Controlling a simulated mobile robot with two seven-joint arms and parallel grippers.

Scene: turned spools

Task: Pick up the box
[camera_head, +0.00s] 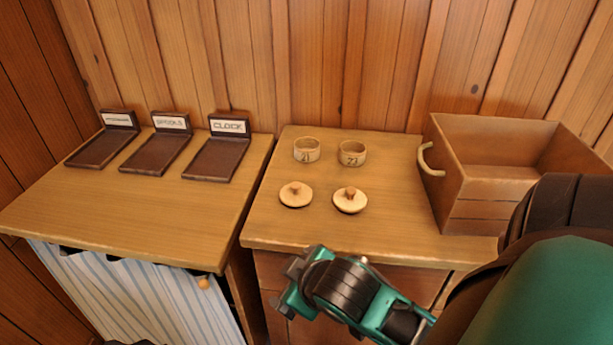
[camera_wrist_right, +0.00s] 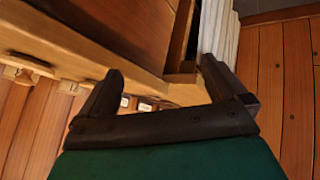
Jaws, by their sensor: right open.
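The box (camera_head: 475,212) is an open-topped wooden box with planked sides. It stands upright on the right part of the wooden counter, and a pale curved handle (camera_head: 429,160) is on its left side. My right arm crosses in front of its lower right part. My right gripper (camera_head: 290,283) is in front of the counter's front edge, left of the box and well apart from it. In the right wrist view the gripper (camera_wrist_right: 160,66) is open, with nothing between its fingers.
The left table (camera_head: 130,220) holds three dark labelled trays (camera_head: 216,160), with a striped curtain (camera_head: 150,300) below. A plank wall stands behind.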

